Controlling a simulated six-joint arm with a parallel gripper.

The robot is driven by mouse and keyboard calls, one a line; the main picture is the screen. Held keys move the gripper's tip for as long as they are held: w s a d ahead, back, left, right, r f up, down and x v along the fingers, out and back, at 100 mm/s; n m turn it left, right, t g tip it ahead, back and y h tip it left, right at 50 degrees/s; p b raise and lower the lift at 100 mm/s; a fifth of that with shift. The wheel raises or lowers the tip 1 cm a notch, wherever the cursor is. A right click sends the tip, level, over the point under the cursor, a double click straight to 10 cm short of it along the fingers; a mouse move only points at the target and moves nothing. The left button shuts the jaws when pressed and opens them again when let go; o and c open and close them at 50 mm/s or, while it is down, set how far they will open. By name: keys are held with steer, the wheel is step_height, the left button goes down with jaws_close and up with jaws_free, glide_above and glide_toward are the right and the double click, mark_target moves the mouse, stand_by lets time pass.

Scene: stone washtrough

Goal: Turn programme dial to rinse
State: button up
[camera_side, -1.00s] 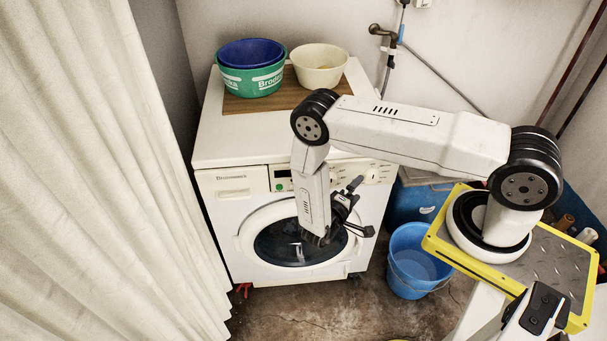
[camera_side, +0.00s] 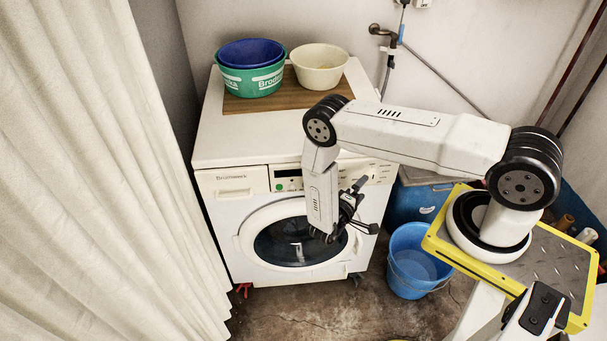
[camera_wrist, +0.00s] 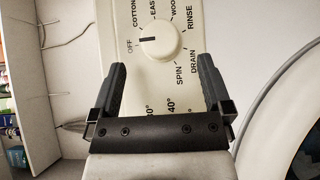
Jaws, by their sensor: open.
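The programme dial (camera_wrist: 159,41) is a round cream knob on the washing machine's control panel, in the upper middle of the wrist view. Its dark pointer mark faces left, towards the printed OFF. The RINSE label (camera_wrist: 191,19) is at the dial's upper right, with DRAIN and SPIN below it. My gripper (camera_wrist: 161,72) is open and empty; its two dark fingers point towards the dial, apart from it, one on either side below it in the picture. In the side view my gripper (camera_side: 366,205) is in front of the white washing machine (camera_side: 218,208); the dial is not clearly seen there.
A green tub (camera_side: 252,82) with a blue basin in it and a cream bowl (camera_side: 320,68) stand on the machine top. A blue bucket (camera_side: 415,262) stands on the floor at its right. A pale curtain (camera_side: 100,180) hangs at the left.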

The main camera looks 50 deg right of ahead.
mark_target(370, 180)
steer(key=shift+d, duration=2.25)
steer(key=c, duration=1.3)
